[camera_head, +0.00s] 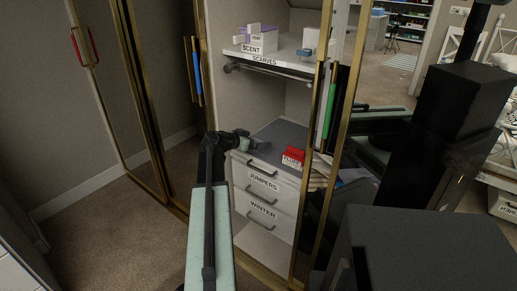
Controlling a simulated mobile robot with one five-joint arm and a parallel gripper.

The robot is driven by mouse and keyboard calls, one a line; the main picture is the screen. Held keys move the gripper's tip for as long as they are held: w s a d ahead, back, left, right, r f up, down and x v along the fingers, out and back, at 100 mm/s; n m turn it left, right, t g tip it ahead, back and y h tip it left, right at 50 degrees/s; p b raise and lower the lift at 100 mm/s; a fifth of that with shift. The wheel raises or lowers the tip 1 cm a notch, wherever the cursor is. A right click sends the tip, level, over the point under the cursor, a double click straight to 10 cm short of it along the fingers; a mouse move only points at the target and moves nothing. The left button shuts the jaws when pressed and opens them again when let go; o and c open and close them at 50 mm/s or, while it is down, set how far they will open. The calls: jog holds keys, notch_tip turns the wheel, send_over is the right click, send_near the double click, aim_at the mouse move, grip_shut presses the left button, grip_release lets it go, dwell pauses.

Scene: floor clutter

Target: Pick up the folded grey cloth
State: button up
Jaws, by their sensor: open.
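My gripper (257,141) is dark and reaches in from the left over the front left part of the drawer unit's top. It is open, with small dark fingers against a grey background. A flat dark-grey patch (285,132) covers the top of the unit behind and right of the fingers. I cannot tell whether this is the folded grey cloth or the unit's own top. No clear fold or cloth edge shows. I cannot tell whether the fingers touch anything.
The white drawer unit (262,195) is labelled JUMPERS and WINTER. A red box (293,157) lies at its right. Above are a hanging rail (268,70) and a SCARVES shelf (289,61) with boxes. Gold-framed wardrobe doors (145,85) flank the narrow opening. Carpet (110,225) is clear at left.

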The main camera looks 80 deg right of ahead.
aim_at(259, 138)
jog(key=x, duration=0.2)
jog(key=b+x, duration=0.1)
jog(key=x, duration=0.1)
jog(key=b+x, duration=0.1)
jog(key=x, duration=0.1)
jog(key=shift+w+d+f, duration=0.15)
jog(key=shift+w+f, duration=0.05)
jog(key=shift+f, duration=0.15)
jog(key=shift+r, duration=0.1)
jog(key=c, duration=1.3)
jog(key=shift+o, duration=0.2)
jog(key=shift+r+p, duration=0.3)
jog(key=shift+r, duration=0.15)
notch_tip(259, 138, up, 3)
jog(key=p, duration=0.3)
jog(key=shift+r, duration=0.1)
jog(key=s+a, duration=0.1)
jog(key=a, duration=0.7)
jog(key=s+a+p, duration=0.1)
jog(key=s+a, duration=0.1)
jog(key=a, duration=0.5)
jog(key=shift+s+a+r, duration=0.3)
jog(key=shift+a+r, duration=0.1)
jog(key=shift+r, duration=0.05)
